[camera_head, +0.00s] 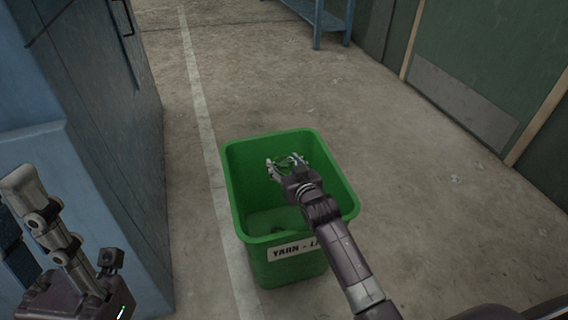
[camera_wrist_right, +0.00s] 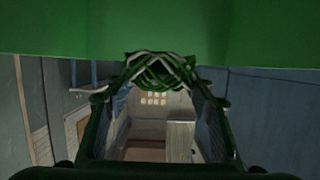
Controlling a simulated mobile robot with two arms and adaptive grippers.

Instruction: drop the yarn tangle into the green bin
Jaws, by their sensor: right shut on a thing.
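The green bin (camera_head: 241,193) stands on the floor, open at the top, with a white label reading "YARN - LA", partly hidden by my right arm. My right gripper (camera_head: 287,161) is over the bin's opening, its fingertips towards the far side. It is shut on the yarn tangle (camera_wrist_right: 160,70), a small bunch of crossing pale and green strands between the fingertips. The tangle is hard to make out in the head view. A green bin surface fills the top of the right wrist view (camera_wrist_right: 160,28). My left gripper is not in view, only part of its arm.
A blue cabinet (camera_head: 105,130) stands left of the bin. A blue bench (camera_head: 318,22) is at the back and green doors (camera_head: 490,60) are on the right. A pale line runs along the floor by the bin. The concrete floor behind the bin is clear.

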